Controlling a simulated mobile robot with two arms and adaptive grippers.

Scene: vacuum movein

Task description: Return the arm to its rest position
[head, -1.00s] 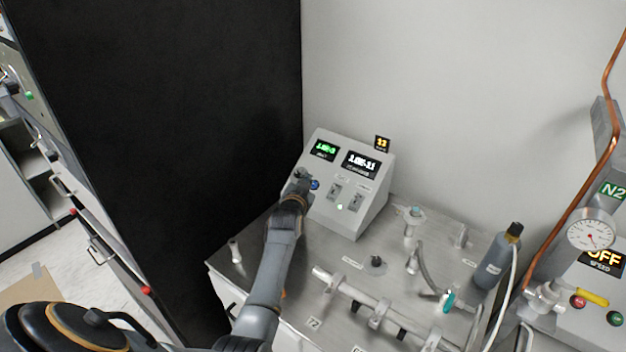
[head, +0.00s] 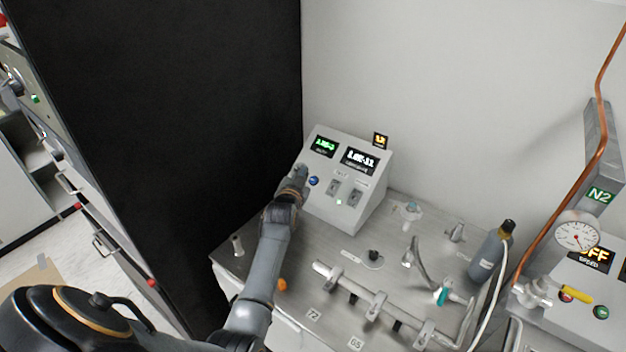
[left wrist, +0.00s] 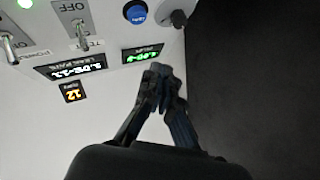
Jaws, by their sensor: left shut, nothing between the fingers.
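My left arm reaches up from the bottom of the head view to the grey control box. My left gripper (head: 300,173) is at the box's left front edge, beside the blue button (head: 313,181). In the left wrist view its fingertips (left wrist: 157,75) are together with nothing between them. The control box (head: 338,218) has a green-lit display, a white-lit display and two toggle switches. The blue button also shows in the left wrist view (left wrist: 136,13), apart from the fingers. My right gripper is not in view.
A steel bench (head: 330,250) carries a horizontal pipe (head: 375,298), valves and a dark bottle (head: 490,255). A tall black panel (head: 180,150) stands close to the left of my arm. A copper pipe (head: 590,170) and pressure gauge (head: 576,236) are at the right.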

